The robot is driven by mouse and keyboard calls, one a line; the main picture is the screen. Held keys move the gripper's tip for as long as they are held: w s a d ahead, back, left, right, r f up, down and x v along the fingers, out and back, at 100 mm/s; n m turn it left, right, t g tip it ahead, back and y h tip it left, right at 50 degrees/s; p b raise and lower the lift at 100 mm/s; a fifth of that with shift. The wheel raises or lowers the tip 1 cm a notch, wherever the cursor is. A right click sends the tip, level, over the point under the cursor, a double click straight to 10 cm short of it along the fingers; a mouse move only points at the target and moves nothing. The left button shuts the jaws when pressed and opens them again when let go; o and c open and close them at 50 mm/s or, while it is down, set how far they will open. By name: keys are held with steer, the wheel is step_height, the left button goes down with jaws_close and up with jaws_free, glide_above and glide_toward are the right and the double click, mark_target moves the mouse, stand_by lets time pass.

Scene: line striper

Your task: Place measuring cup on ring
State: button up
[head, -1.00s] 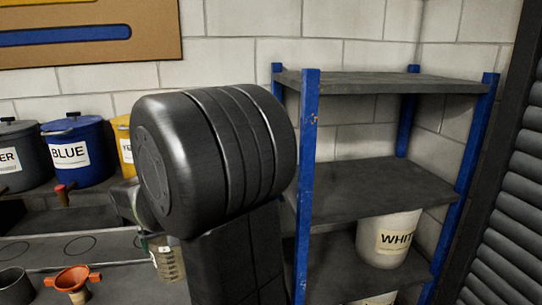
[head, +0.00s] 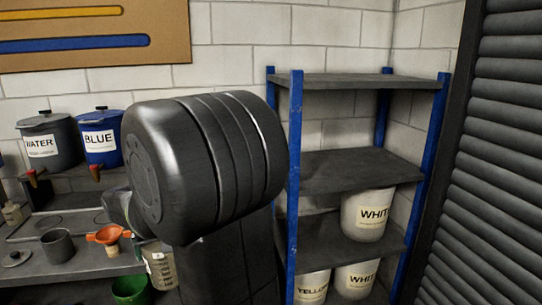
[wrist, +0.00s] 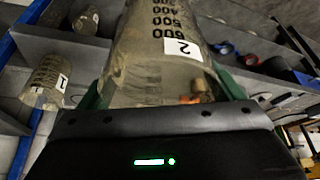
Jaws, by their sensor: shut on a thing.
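The clear measuring cup (wrist: 165,45) fills the top middle of the wrist view, with dark graduation numbers and a white label reading 2. My gripper (wrist: 165,85) is shut on it, with a green finger on each side. In the head view the cup (head: 160,264) hangs beside my dark arm, in front of the bench edge; my arm hides part of it and most of the gripper. Faint ring outlines (head: 47,222) show on the raised bench ledge at left, below the dispensers. The cup is apart from them. My arm hides part of that ledge.
WATER (head: 48,140) and BLUE (head: 100,136) containers with taps stand above the ledge. A green bucket (head: 131,290) is below. A blue-post rack (head: 293,180) holding labelled buckets stands right of my arm.

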steer(key=shift+m, duration=0.5)
steer(key=w+d+f, duration=0.2)
steer(key=w+f, duration=0.1)
steer(key=shift+d, duration=0.4)
steer(key=w+d+f+m+h, duration=0.1)
steer(key=w+d+f+m, duration=0.2)
steer(key=d+f, duration=0.6)
steer(key=w+d+f+m+t+h, duration=0.1)
steer(key=w+d+f+m, duration=0.2)
steer(key=d, duration=1.2)
steer(key=w+f, duration=0.3)
steer(key=f, duration=0.3)
steer(key=shift+w+d+f+h, duration=0.2)
steer(key=shift+d+f+h, duration=0.1)
steer(key=shift+d, duration=0.1)
